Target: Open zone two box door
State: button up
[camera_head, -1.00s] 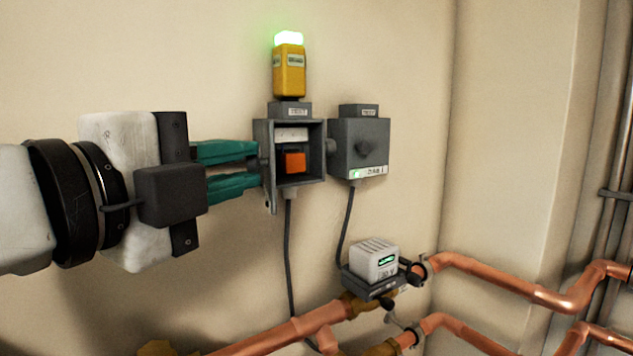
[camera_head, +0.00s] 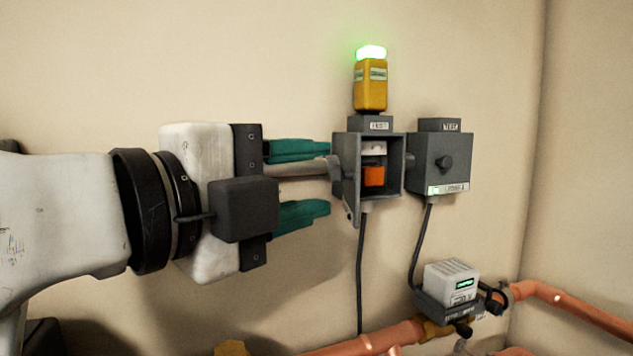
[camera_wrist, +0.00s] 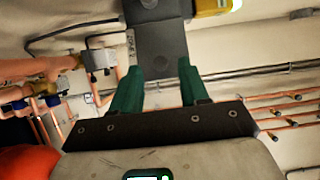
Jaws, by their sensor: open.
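The left grey box (camera_head: 397,165) stands open on the wall in the head view, with an orange block (camera_head: 374,176) and a white part inside. Its door (camera_head: 351,190) seems swung out to the left, nearly edge-on. My gripper (camera_head: 326,180) is left of this box, its teal fingers spread apart and tips close to the door edge. A grey rod shows between the fingers; I cannot tell if it touches them. In the wrist view a grey labelled panel (camera_wrist: 156,42) lies beyond and between the fingertips; contact is unclear.
A closed grey box (camera_head: 443,165) with a knob hangs at the right. A yellow unit with a lit green top (camera_head: 371,82) sits above the open box. Below are a white valve actuator (camera_head: 452,282) and copper pipes (camera_head: 575,304). Cables hang under both boxes.

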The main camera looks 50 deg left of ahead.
jog(key=s+b, duration=0.1)
jog(key=s, duration=0.8)
jog(key=shift+d+b, duration=0.25)
jog(key=shift+b, duration=0.05)
